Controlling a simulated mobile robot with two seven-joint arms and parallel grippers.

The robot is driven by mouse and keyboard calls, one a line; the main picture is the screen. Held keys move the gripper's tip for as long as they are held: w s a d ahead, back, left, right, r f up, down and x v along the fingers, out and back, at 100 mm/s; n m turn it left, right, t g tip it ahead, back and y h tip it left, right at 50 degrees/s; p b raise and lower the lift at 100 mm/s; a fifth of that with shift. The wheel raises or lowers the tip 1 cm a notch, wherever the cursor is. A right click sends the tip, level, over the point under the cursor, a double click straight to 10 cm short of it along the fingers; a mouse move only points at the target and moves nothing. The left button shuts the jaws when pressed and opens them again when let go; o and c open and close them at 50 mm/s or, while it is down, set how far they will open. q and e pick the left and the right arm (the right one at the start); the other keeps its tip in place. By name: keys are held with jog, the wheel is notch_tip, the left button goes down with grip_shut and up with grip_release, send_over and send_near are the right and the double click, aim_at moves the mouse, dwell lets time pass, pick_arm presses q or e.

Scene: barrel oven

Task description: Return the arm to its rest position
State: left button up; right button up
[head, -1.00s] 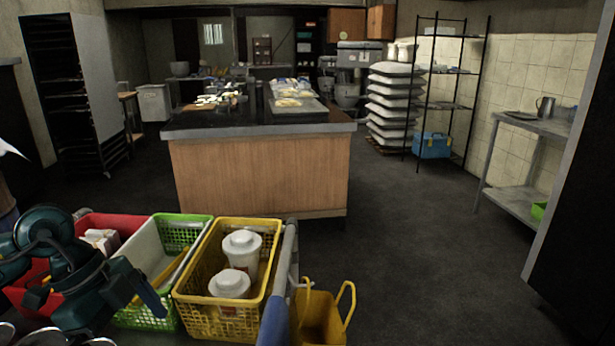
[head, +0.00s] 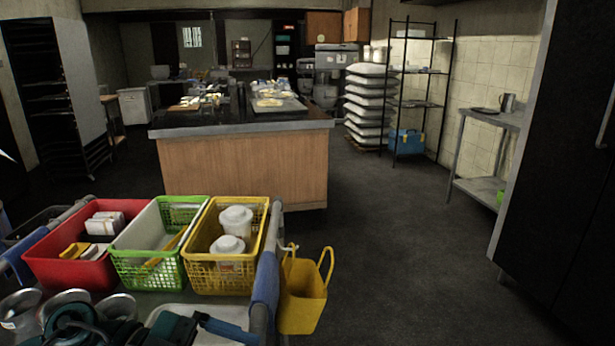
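My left arm, dark teal, shows low at the bottom left, over the front of the cart. Its wrist end with my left gripper (head: 228,330) is at the bottom edge, in front of the green and yellow baskets and apart from them. Most of the arm is cut off by the frame, and I cannot tell whether the fingers are open or shut. I see nothing held in it. My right gripper is not in view.
The cart carries a red basket (head: 58,268) with boxes, a green basket (head: 145,268) and a yellow basket (head: 208,272) with white tubs. Metal cups (head: 118,307) stand in front. A yellow bucket (head: 302,298) hangs at right. Floor is clear right of the wooden island (head: 245,168).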

pick_arm(q)
jog(key=d+r+n+t+h, duration=0.3)
jog(key=d+t+h, duration=0.1)
jog(key=t+h, duration=0.2)
jog(key=w+a+f+n+t+y, duration=0.2)
jog(key=a+f+n+t+y, duration=0.4)
jog(key=f+n+t+y, duration=0.9)
jog(key=s+g+p, duration=0.1)
jog(key=g+p, duration=0.2)
jog(key=p, duration=0.1)
jog(key=s+a+n+g+y+p, duration=0.1)
jog(key=s+g+p, duration=0.1)
jog(key=p, duration=0.3)
jog(key=s+g+y+p, duration=0.1)
jog(key=s+g+p, duration=0.1)
jog(key=p, duration=0.3)
jog(key=shift+s+a+f+n+g, duration=0.15)
jog(key=shift+n+g, duration=0.25)
jog(key=shift+g, duration=0.5)
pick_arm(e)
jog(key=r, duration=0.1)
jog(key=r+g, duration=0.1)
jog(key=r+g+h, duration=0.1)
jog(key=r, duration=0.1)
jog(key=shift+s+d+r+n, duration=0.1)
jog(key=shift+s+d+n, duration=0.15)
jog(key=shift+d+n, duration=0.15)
